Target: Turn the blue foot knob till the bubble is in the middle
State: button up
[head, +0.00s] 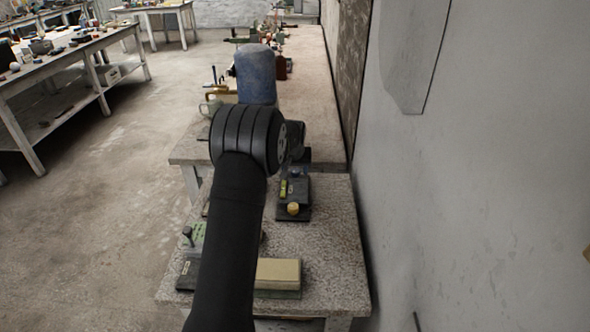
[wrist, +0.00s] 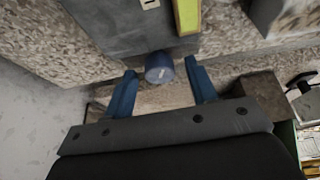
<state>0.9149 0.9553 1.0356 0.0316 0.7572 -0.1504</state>
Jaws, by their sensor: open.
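The blue foot knob (wrist: 160,68) is a short round knob with a pale mark on its top, at the edge of a dark grey plate (wrist: 115,25) in the wrist view. My gripper (wrist: 161,72) is open, with one blue finger on each side of the knob; I see gaps on both sides and cannot tell the height between them. A yellow-green level vial (wrist: 187,14) is cut off by the top edge, and its bubble cannot be made out. In the head view the plate (head: 294,188) carries the vial (head: 283,188) and a yellow knob (head: 293,209).
The plate lies on a speckled stone-topped table (head: 330,260) beside a grey wall (head: 440,190). A cream and green block (head: 278,273) lies nearer on the table. My arm covers part of the table. A long bench (head: 310,80) with bottles and tools stands beyond.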

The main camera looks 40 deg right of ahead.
jog(key=c, duration=1)
jog(key=shift+o, duration=0.2)
jog(key=shift+n, duration=0.4)
jog(key=n+t+y, duration=0.1)
jog(key=n, duration=0.1)
jog(key=shift+d+n, duration=0.15)
jog(key=shift+n, duration=0.25)
jog(key=shift+s+n+y, duration=0.1)
jog(key=shift+n+y, duration=0.6)
jog(key=shift+n, duration=1.2)
jog(key=shift+t, duration=0.3)
jog(key=o, duration=1)
jog(key=shift+c, duration=0.2)
